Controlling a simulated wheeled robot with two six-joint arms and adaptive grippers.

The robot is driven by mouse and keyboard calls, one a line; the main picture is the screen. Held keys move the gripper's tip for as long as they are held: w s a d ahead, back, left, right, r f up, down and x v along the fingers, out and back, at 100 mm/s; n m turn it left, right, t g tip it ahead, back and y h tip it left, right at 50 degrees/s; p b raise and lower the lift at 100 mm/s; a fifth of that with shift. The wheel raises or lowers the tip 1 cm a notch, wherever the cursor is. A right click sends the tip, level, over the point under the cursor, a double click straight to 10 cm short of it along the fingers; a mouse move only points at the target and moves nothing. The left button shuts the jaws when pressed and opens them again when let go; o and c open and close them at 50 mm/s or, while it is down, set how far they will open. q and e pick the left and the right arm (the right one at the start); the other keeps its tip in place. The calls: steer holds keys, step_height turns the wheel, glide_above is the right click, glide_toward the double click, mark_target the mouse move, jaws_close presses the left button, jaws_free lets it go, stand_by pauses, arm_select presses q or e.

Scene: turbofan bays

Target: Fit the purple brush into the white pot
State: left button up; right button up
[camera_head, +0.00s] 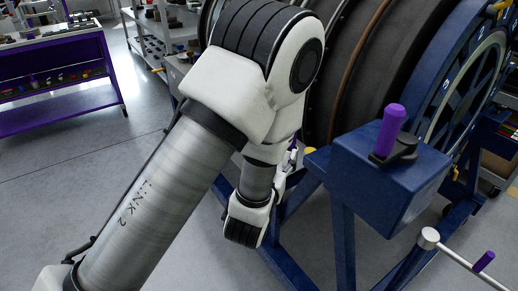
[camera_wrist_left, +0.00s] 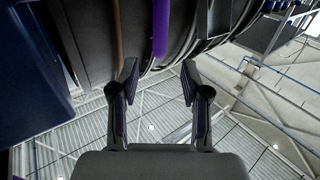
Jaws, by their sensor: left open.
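My left gripper (camera_wrist_left: 158,78) shows in the left wrist view with its two dark fingers spread apart and nothing between them. A purple rod-like shape (camera_wrist_left: 161,28) lies beyond the fingertips against the dark engine; I cannot tell whether it is the brush. In the head view my left arm crosses the middle, and small white and purple parts (camera_head: 291,160) show partly hidden behind its wrist; I cannot tell what they are. I make out no clear brush or white pot. My right gripper is not in view.
The dark engine casing (camera_head: 350,75) rests in a blue stand. The blue stand block (camera_head: 390,185) carries a purple knob (camera_head: 391,130). A pale bar (camera_head: 463,260) juts out at lower right. A purple bench (camera_head: 60,105) stands far left, with clear floor before it.

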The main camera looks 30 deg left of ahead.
arm_select(q)
steer(key=s+f+g+h, duration=0.1)
steer(key=s+f+g, duration=0.25)
steer(key=f, duration=0.45)
steer(key=s+f+m+g+h, duration=0.1)
steer(key=s+f+g, duration=0.25)
steer(key=f, duration=0.55)
steer(key=s+f+g+h, duration=0.1)
steer(key=s+f+g, duration=0.25)
steer(key=f, duration=0.45)
steer(key=s+f+g, duration=0.3)
steer(key=s+f, duration=0.2)
steer(key=s, duration=0.4)
steer(key=s+d+f+m+g+h, duration=0.1)
steer(key=s+f+g, duration=0.3)
steer(key=s, duration=0.5)
steer(key=shift+s+d+f, duration=0.2)
steer(key=shift+s+f, duration=0.1)
steer(key=shift+f, duration=0.5)
